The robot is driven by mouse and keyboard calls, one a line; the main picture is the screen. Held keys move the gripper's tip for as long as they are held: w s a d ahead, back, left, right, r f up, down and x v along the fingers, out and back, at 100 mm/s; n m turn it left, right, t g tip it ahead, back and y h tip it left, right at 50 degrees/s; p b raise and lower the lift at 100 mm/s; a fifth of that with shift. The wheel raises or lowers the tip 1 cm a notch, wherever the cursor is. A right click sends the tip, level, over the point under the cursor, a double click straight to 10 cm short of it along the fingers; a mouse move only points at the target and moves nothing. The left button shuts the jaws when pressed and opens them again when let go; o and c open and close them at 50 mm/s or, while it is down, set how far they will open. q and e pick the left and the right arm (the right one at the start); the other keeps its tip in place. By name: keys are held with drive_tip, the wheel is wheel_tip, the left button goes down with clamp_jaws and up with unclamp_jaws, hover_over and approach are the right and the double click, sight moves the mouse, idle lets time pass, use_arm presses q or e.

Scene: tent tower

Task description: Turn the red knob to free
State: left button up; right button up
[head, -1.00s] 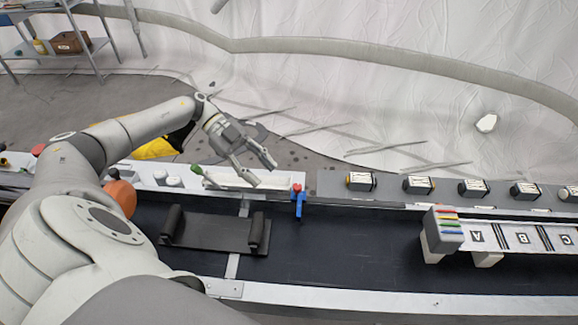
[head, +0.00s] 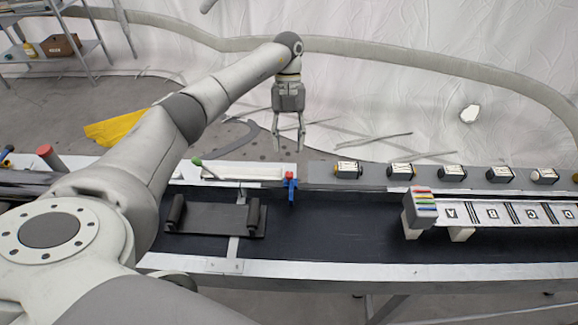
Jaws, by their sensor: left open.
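A small red knob (head: 290,175) sits on top of a blue clamp-like piece (head: 290,192) at the far edge of the dark bench channel, near the middle. My left gripper (head: 288,146) is open and empty, pointing down. In the picture its fingertips are just above the red knob, apart from it; the depth between them is hard to judge. Another red-topped post (head: 46,152) stands at the far left, and I cannot tell its function. My right gripper is not in view.
A black tray with two upright handles (head: 212,219) lies in the channel. A green-tipped lever (head: 198,162) stands left of the knob. Several labelled dark blocks (head: 400,171) line the rail at right. A grey block with coloured strips (head: 421,207) stands before a lettered board (head: 510,214).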

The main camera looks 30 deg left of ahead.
sight(289, 174)
use_arm(q)
drive_tip(key=p+x, duration=0.2)
drive_tip(key=x, duration=0.5)
drive_tip(key=shift+d, duration=0.2)
drive_tip(key=shift+s+f+p, duration=0.2)
drive_tip(key=shift+f+p, duration=0.15)
drive_tip(key=shift+f, duration=0.4)
drive_tip(key=shift+d, duration=0.1)
clamp_jaws()
drive_tip(key=shift+r+n+p, duration=0.1)
drive_tip(key=shift+n+p, duration=0.25)
drive_tip(key=shift+n, duration=0.05)
drive_tip(key=shift+n+h, duration=0.3)
drive_tip(key=shift+n, duration=0.1)
drive_tip(key=shift+t, duration=0.3)
unclamp_jaws()
